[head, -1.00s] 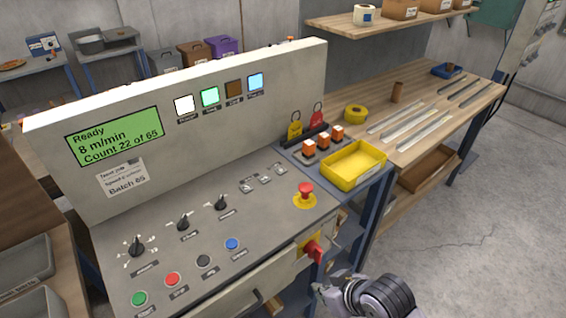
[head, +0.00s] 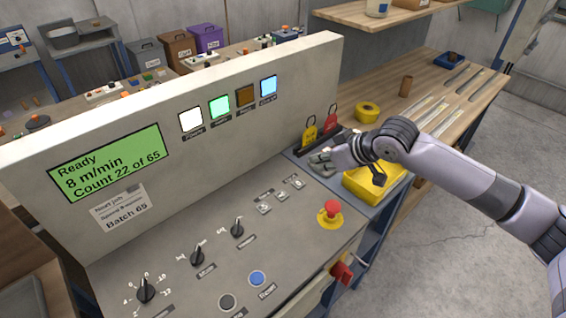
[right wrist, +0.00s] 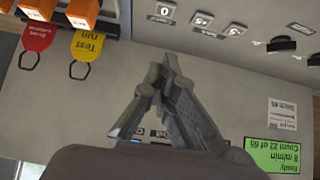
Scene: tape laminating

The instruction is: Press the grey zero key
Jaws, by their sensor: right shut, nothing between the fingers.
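The grey zero key (right wrist: 162,12) shows a 0 at the top of the right wrist view. In the head view it looks like the rightmost of three small keys (head: 297,183) on the sloped panel. My right gripper (head: 320,160) is shut and empty, above the panel's right end, up and right of the key and apart from it. Its closed fingertips (right wrist: 165,70) point up toward the key row in the right wrist view. The two other keys (right wrist: 201,19) (right wrist: 234,29) carry 5 markings. My left gripper is out of view.
A red emergency button (head: 331,210) stands on the panel near the keys. Red and yellow tags (head: 309,132) hang by the upright display wall (head: 300,80). My right arm passes over the yellow tray (head: 365,190). Rotary knobs (head: 237,229) stand left of the keys.

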